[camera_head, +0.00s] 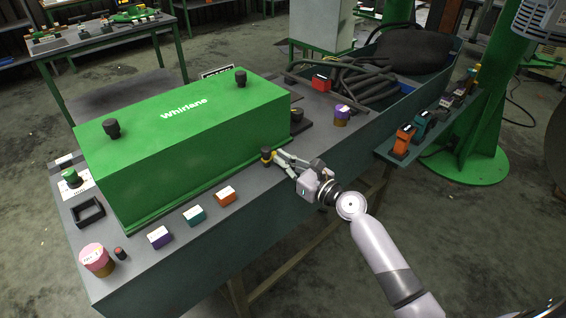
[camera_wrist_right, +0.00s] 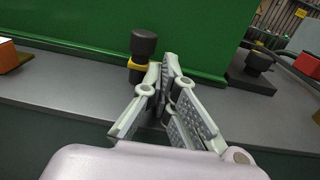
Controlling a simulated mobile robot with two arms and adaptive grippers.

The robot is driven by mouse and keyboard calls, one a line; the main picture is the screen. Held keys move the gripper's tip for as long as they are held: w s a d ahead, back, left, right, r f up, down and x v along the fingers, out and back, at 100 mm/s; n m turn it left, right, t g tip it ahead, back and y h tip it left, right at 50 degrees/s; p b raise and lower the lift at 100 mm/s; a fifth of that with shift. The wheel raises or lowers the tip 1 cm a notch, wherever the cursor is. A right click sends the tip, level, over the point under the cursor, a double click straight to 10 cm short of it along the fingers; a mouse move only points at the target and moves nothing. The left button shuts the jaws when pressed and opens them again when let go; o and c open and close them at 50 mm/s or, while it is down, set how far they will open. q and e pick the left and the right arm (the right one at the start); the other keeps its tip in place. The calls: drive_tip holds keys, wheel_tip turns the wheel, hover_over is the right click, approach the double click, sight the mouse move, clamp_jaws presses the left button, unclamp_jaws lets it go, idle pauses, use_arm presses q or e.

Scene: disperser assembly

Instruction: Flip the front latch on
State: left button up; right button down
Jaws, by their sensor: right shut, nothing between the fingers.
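The knob also shows in the right wrist view (camera_wrist_right: 143,46), in front of the green wall. My right gripper (camera_head: 280,157) is shut and empty, with its fingertips just right of the knob. In the right wrist view the fingertips (camera_wrist_right: 163,68) overlap the lower right of the collar; I cannot tell if they touch it. My left gripper is not in view.
Purple, teal and orange blocks (camera_head: 225,196) line the bench's front edge. A black knob on a dark plate (camera_head: 296,115) stands right of the box. Bench space around the gripper is narrow.

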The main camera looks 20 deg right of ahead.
drive_tip(key=shift+w+d+f+n+g+y+b, duration=0.15)
drive_tip(key=shift+n+g+y+b, duration=0.25)
drive_tip(key=shift+y+b, duration=0.3)
drive_tip(key=shift+w+d+n+g+y+b, duration=0.15)
drive_tip(key=shift+n+g+y+b, duration=0.15)
drive_tip(key=shift+n+y+b, duration=0.35)
drive_tip(key=shift+w+n+g+y+b, duration=0.25)
drive_tip(key=shift+n+g+y+b, duration=0.1)
drive_tip(key=shift+g+y+b, duration=0.25)
drive_tip(key=shift+w, duration=0.15)
drive_tip(key=shift+w+d+r+p, duration=0.1)
drive_tip(key=shift+w+r+p, duration=0.2)
drive_tip(key=shift+w+p, duration=0.15)
drive_tip(key=shift+w+f+p, duration=0.1)
drive_tip(key=shift+w+p, duration=0.3)
drive_tip(key=shift+p, duration=0.05)
drive_tip(key=shift+w, duration=0.15)
